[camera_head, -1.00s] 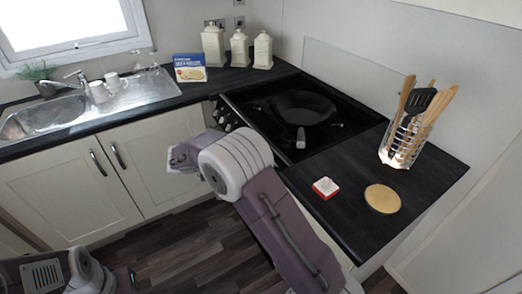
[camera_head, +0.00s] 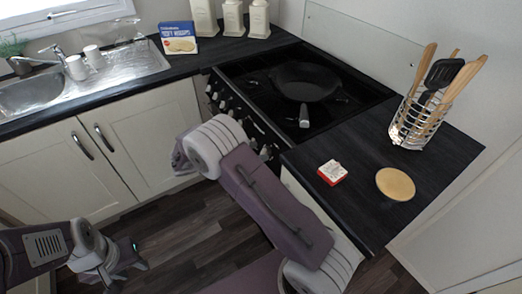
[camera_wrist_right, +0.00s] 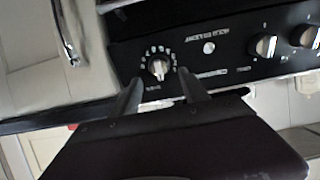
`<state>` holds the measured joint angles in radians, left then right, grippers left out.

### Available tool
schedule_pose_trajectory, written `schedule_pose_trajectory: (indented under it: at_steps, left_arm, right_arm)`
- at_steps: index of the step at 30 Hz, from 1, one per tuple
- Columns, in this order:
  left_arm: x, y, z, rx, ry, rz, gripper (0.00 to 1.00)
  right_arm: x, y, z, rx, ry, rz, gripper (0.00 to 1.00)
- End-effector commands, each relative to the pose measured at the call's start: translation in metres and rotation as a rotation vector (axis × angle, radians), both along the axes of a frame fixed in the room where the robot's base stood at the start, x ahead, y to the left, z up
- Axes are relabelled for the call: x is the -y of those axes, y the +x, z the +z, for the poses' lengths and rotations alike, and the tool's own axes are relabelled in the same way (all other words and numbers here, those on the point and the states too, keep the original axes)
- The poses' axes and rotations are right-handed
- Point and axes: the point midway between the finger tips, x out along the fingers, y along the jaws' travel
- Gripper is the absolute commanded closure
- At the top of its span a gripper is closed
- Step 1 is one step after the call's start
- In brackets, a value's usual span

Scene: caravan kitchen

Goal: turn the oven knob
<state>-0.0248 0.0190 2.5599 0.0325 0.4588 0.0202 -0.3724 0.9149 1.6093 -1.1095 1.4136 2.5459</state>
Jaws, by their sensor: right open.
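The oven's black front panel (camera_wrist_right: 215,55) fills much of the right wrist view. A silver oven knob (camera_wrist_right: 159,67) with white marks around it lies just beyond the tips of my right gripper (camera_wrist_right: 159,88). The gripper is open, its fingers pointing at the knob, one toward each side; I cannot tell whether they touch it. Two more knobs (camera_wrist_right: 265,45) (camera_wrist_right: 304,36) sit further right. My left gripper (camera_head: 130,258) is low at the left, over the floor.
A black pan (camera_head: 303,80) stands on the hob. The worktop holds a red and white box (camera_head: 332,172), a round tan board (camera_head: 395,184) and a utensil rack (camera_head: 415,122). A metal handle (camera_wrist_right: 66,30) is at upper left in the wrist view. Floor is clear between cabinets and arms.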

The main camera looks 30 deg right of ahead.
Motion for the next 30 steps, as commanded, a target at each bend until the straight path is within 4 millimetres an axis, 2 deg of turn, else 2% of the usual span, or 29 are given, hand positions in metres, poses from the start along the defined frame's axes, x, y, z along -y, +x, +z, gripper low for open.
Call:
schedule_pose_trajectory:
  at_steps: [3, 6, 14, 18, 20, 30]
  left_arm:
    - [0.0, 0.0, 0.002, 0.0, 0.0, 0.0, 0.64]
    - [0.0, 0.0, 0.002, 0.0, 0.0, 0.0, 0.64]
    - [0.0, 0.0, 0.002, 0.0, 0.0, 0.0, 0.64]
    - [0.0, 0.0, 0.002, 0.0, 0.0, 0.0, 0.64]
    - [0.0, 0.0, 0.002, 0.0, 0.0, 0.0, 0.64]
    - [0.0, 0.0, -0.002, 0.0, 0.0, 0.0, 0.64]
  right_arm:
    - [0.017, 0.001, -0.006, -0.002, 0.0, -0.002, 0.48]
    - [0.023, 0.002, -0.009, 0.0, 0.0, -0.001, 0.48]
    - [0.025, 0.002, -0.01, 0.0, 0.0, 0.0, 0.48]
    - [0.025, 0.002, -0.01, 0.0, 0.001, 0.0, 0.86]
    - [0.024, 0.002, -0.01, 0.0, 0.001, 0.0, 1.0]
    - [0.024, 0.002, -0.011, -0.042, -0.002, 0.019, 1.0]
